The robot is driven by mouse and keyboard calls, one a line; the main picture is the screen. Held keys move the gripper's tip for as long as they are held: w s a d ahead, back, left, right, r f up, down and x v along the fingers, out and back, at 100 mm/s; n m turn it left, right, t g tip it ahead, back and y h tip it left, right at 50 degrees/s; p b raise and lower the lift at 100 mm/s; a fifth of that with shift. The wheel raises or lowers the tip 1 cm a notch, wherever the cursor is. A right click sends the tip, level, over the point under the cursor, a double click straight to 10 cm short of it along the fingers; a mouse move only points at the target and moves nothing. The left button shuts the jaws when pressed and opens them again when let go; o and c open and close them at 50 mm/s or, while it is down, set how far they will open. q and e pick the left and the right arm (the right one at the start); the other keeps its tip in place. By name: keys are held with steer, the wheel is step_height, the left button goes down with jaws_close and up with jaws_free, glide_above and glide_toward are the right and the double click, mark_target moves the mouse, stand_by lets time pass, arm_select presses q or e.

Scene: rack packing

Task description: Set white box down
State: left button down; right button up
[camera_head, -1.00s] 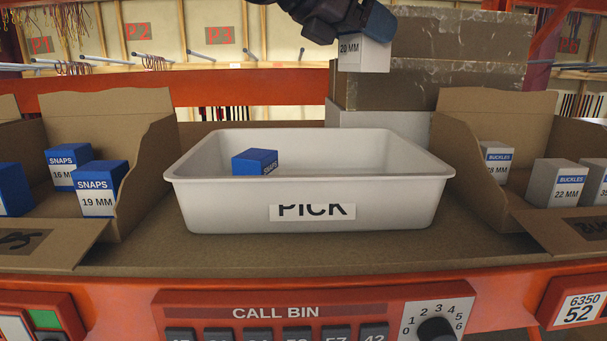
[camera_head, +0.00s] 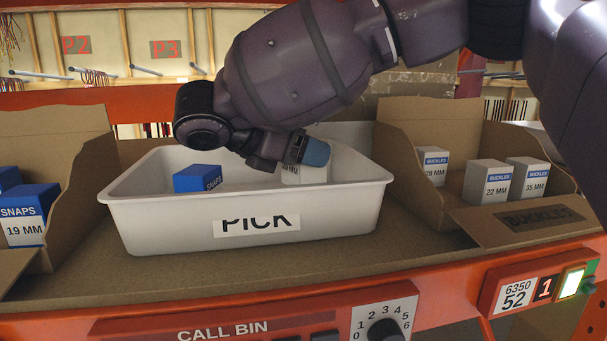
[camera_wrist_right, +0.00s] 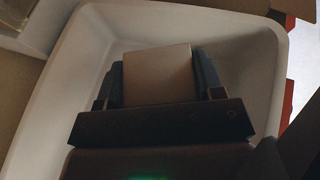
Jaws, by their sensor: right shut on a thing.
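The white box (camera_head: 306,174) is inside the white PICK bin (camera_head: 340,212), toward its right half. My right gripper (camera_head: 298,157) is shut on it from above. In the right wrist view the white box (camera_wrist_right: 158,76) sits between the two dark fingers of my right gripper (camera_wrist_right: 158,82), with the bin walls (camera_wrist_right: 62,95) around it. I cannot tell whether the box touches the bin floor. A blue SNAPS box (camera_head: 198,179) lies in the bin to the left of the white box, apart from it. My left gripper is not in view.
A cardboard carton (camera_head: 440,125) with several white BUCKLES boxes (camera_head: 487,181) stands to the right of the bin. Another carton (camera_head: 62,135) with blue SNAPS boxes (camera_head: 24,215) stands to the left. An orange CALL BIN panel (camera_head: 250,322) runs along the front.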

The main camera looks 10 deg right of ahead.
mark_target(290, 171)
step_height(290, 171, down, 4)
steer(key=shift+f, duration=0.1)
stand_by(0.4)
steer(key=o, duration=1)
steer(key=shift+f, duration=0.1)
steer(key=shift+a+r, duration=0.2)
steer(key=shift+a, duration=0.05)
steer(key=shift+b+v, duration=0.3)
steer(key=shift+v, duration=5.5)
